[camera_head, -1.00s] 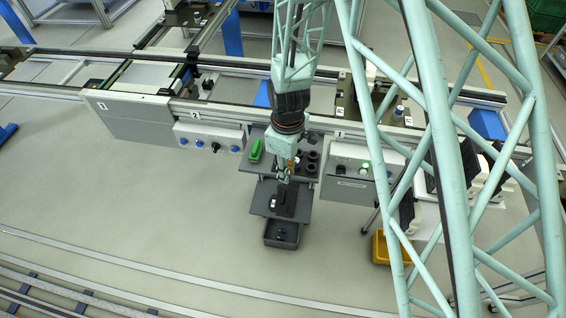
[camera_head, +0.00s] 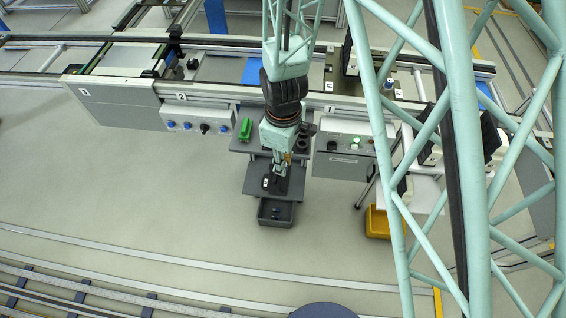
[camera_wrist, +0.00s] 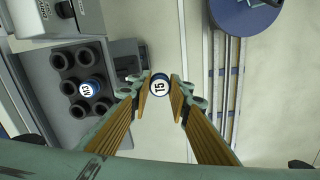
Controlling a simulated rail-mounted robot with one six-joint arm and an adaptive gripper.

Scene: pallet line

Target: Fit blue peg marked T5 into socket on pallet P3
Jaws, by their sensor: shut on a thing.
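My gripper (camera_wrist: 160,95) is shut on the blue peg marked T5 (camera_wrist: 160,86), whose white top with the black label shows between the fingertips in the wrist view. In the head view my gripper (camera_head: 282,172) hangs over the grey stand in front of the line, and the peg is too small to make out there. A pallet with a small bottle-like part (camera_head: 388,84) sits on the line at the right. Its label is too small to read, so I cannot tell which pallet is P3.
A black holder with several round cups (camera_wrist: 65,62) has another blue peg (camera_wrist: 90,87) in one cup. A green object (camera_head: 245,129) lies on the stand. A dark bin (camera_head: 276,212) and a yellow bin (camera_head: 377,222) stand in front. Open floor lies left of the stand.

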